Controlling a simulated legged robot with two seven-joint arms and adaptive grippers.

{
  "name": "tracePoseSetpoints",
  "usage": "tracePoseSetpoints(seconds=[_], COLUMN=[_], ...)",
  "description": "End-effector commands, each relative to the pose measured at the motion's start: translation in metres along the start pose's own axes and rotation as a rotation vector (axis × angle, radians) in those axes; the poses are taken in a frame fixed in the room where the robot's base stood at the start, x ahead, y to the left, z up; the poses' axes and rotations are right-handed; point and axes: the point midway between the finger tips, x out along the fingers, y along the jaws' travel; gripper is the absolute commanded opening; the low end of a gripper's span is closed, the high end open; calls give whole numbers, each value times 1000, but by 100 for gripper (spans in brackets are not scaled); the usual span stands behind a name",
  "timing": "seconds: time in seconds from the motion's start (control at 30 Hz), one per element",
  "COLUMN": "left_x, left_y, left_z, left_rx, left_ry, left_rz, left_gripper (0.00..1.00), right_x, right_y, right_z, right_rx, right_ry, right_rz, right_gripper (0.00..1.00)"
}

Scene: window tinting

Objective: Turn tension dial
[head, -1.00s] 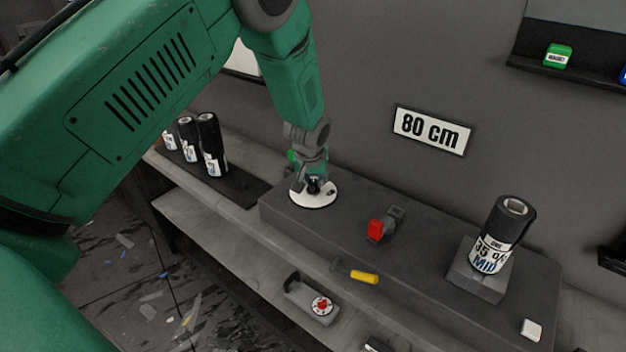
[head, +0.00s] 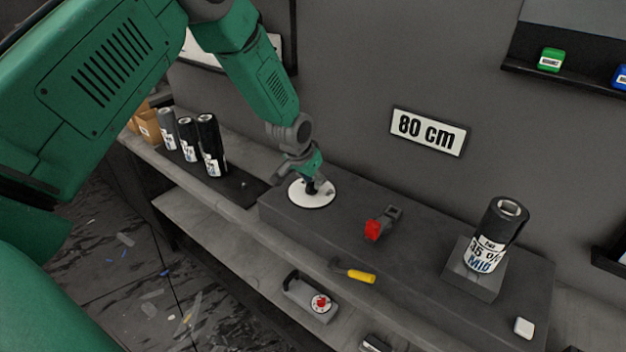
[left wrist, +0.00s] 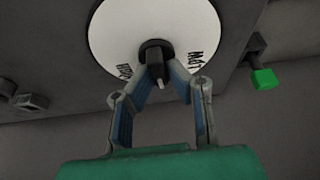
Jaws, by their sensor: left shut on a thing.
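The tension dial is a white round plate (head: 312,198) with a black knob, on the dark raised block in the head view. In the left wrist view the white plate (left wrist: 112,38) carries black lettering, partly hidden, and the black knob (left wrist: 155,53) with a pale pointer mark sits at its middle. My left gripper (head: 311,187) is over the dial with its fingertips on the knob. The left wrist view shows its two fingers (left wrist: 160,75) shut on the knob from both sides. My right gripper is not in view.
A labelled roll (head: 488,236) stands on a block at the right. A red-ended clamp (head: 376,228) lies right of the dial. Several dark rolls (head: 209,146) stand at the left.

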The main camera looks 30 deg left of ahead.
Motion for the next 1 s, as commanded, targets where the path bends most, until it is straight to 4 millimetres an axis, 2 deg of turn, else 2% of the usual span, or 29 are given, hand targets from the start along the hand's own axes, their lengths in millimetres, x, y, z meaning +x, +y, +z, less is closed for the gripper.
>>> tracePoseSetpoints(seconds=[0.57,0.6,0.63,1.0], left_x=[0,0,0,-5], left_y=[1,1,1,1], left_z=[-2,-2,-2,-1], left_rx=[36,36,36,36], left_ry=[6,6,6,4], left_rz=[15,15,15,16], left_gripper=[0,27,33,33], right_x=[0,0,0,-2], right_y=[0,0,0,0], right_z=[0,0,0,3], right_rx=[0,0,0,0], right_ry=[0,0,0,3], right_rz=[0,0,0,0], right_gripper=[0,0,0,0])
